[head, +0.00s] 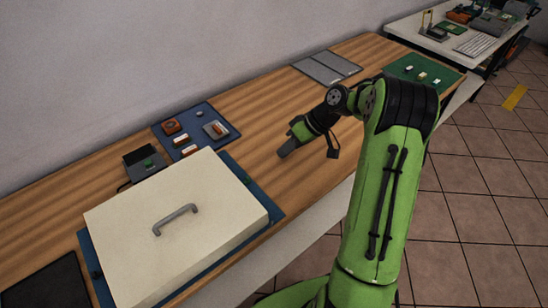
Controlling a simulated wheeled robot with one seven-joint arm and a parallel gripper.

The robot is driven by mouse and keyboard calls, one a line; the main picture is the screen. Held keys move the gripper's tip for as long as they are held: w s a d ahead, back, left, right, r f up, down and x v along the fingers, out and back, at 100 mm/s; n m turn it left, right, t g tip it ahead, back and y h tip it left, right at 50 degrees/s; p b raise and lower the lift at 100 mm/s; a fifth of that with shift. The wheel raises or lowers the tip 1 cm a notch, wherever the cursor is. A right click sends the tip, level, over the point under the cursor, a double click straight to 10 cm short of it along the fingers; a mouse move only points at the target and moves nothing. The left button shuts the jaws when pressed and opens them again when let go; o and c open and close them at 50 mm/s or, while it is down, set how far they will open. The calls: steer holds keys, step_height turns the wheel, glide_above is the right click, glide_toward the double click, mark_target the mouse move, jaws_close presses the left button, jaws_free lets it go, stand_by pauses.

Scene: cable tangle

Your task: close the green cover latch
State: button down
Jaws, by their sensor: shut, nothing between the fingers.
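A large cream cover (180,225) with a grey bar handle (176,220) lies over a blue base (274,212) at the front left of the bench. I cannot make out a green latch on it with certainty. A small dark part (97,275) sits at the cover's left side. A dark grey box (143,163) with a small green spot on top stands behind the cover. My gripper (286,151) is shut and empty, low over the wooden bench to the right of the cover, apart from it.
A blue mat (196,121) with several small parts lies behind the cover. A grey panel (326,67) and a green board (421,76) lie farther along the wooden bench (255,105). A black mat (45,284) is at the lower left. A white table (435,45) stands beyond.

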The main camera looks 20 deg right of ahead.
mark_target(258, 179)
steer(key=b+x, duration=0.2)
steer(key=x, duration=0.6)
steer(key=shift+d+f, duration=0.1)
steer(key=shift+f, duration=0.05)
steer(key=a, duration=0.1)
steer(key=s+a+b, duration=0.1)
steer(key=a, duration=0.1)
steer(key=shift+a+f, duration=0.15)
steer(key=shift+a, duration=0.15)
steer(key=shift+s+a, duration=0.1)
steer(key=shift+a, duration=0.15)
steer(key=shift+a, duration=0.1)
